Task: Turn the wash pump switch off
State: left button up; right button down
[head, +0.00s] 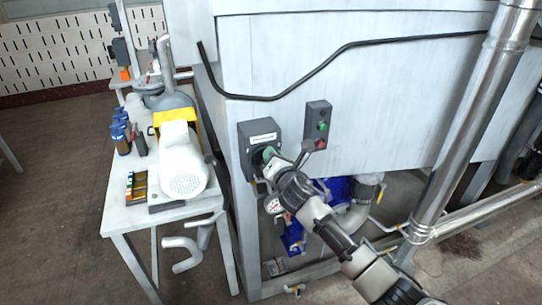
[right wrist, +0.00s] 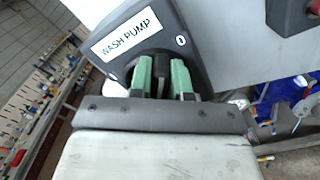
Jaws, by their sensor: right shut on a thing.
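The wash pump switch is a dark grey box (head: 259,133) with a white label on the front of the large light-grey machine. In the right wrist view the box (right wrist: 193,68) fills the top middle, its label reading "WASH PUMP". My right gripper (head: 268,155) is at the lower part of the box. In the right wrist view its two green fingers (right wrist: 161,78) are shut on the dark switch handle (right wrist: 161,66) between them. The handle's lower part and the switch's exact position are hidden by the gripper. My left gripper is not in view.
A control box (head: 318,120) with a green and a red button is just right of the switch. A table (head: 118,218) with a white machine (head: 182,165) stands at left. A metal pipe (head: 470,120) runs down at right. Blue pump parts (head: 292,238) are below.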

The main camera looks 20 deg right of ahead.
jog(key=m, duration=0.3)
jog(key=f+m+b, duration=0.1)
jog(key=m, duration=0.3)
jog(key=d+f+m, duration=0.1)
jog(key=m, duration=0.2)
jog(key=shift+d+f+b, duration=0.1)
jog(key=shift+f+b, duration=0.05)
jog(key=shift+b, duration=0.15)
jog(key=shift+m, duration=0.4)
jog(key=c, duration=1.1)
grip_release()
jog(key=shift+o, duration=0.2)
jog(key=shift+s, duration=0.1)
jog(key=s+b, duration=0.2)
jog(key=s, duration=0.8)
jog(key=shift+s+d, duration=0.2)
jog(key=shift+s, duration=0.15)
jog(key=shift+f, duration=0.1)
